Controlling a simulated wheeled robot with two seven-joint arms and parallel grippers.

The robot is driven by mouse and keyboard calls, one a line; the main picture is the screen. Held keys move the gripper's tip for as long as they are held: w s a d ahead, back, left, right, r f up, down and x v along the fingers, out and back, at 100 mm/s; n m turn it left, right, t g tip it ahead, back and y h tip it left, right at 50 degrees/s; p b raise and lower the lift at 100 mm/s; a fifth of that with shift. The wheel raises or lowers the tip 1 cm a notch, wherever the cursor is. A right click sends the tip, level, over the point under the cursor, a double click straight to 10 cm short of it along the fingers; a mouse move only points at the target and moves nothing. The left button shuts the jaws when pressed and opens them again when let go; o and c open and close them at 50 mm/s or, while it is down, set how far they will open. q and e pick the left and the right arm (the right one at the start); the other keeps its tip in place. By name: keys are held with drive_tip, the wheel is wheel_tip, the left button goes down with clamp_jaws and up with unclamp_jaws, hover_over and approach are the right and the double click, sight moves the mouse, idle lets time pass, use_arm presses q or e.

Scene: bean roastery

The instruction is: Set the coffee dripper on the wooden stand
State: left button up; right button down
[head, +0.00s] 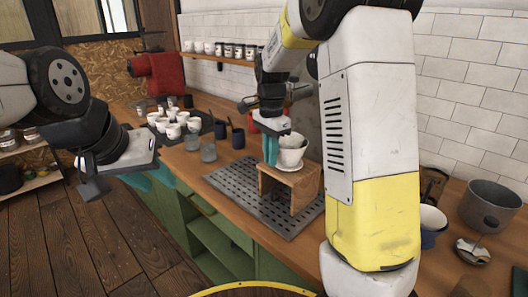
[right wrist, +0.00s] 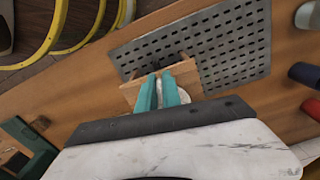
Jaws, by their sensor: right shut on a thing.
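The white coffee dripper (head: 291,155) is at the top of the wooden stand (head: 302,191). I cannot tell whether its base rests on the stand or hangs just above it. My right gripper (head: 271,151) is shut on the dripper's left side, with its teal fingers pointing down. In the right wrist view the teal fingers (right wrist: 157,93) are close together over the stand (right wrist: 186,74), and only a white part of the dripper (right wrist: 183,96) shows past them. My left gripper (head: 150,180) is empty beyond the counter's front edge, its teal fingers apart and partly hidden.
The stand is on a grey perforated tray (head: 236,184). Dark blue mugs (head: 238,138), a glass (head: 208,152) and several white cups (head: 172,130) stand to the left. A grey pot (head: 490,204) and a blue-and-white bowl (head: 432,222) are at right. My right arm hides part of the counter.

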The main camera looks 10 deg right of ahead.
drive_tip(key=shift+f, duration=0.25)
drive_tip(key=c, duration=1.5)
unclamp_jaws()
drive_tip(key=shift+o, duration=0.2)
drive_tip(key=shift+r, duration=0.1)
wheel_tip(320, 180, up, 7)
drive_tip(key=shift+s+d+r, duration=0.1)
drive_tip(key=shift+s+r, duration=0.05)
drive_tip(key=shift+r, duration=0.15)
drive_tip(key=s+d+r+n+t+y, duration=0.1)
drive_tip(key=s+n+t, duration=0.2)
drive_tip(key=s+n, duration=0.3)
drive_tip(key=s+d+n+t+y, duration=0.1)
drive_tip(key=s+n, duration=0.5)
drive_tip(key=s, duration=0.9)
drive_tip(key=shift+s+d+r+n+t, duration=0.25)
drive_tip(key=shift+d+r+n+t, duration=0.25)
drive_tip(key=shift+t, duration=0.6)
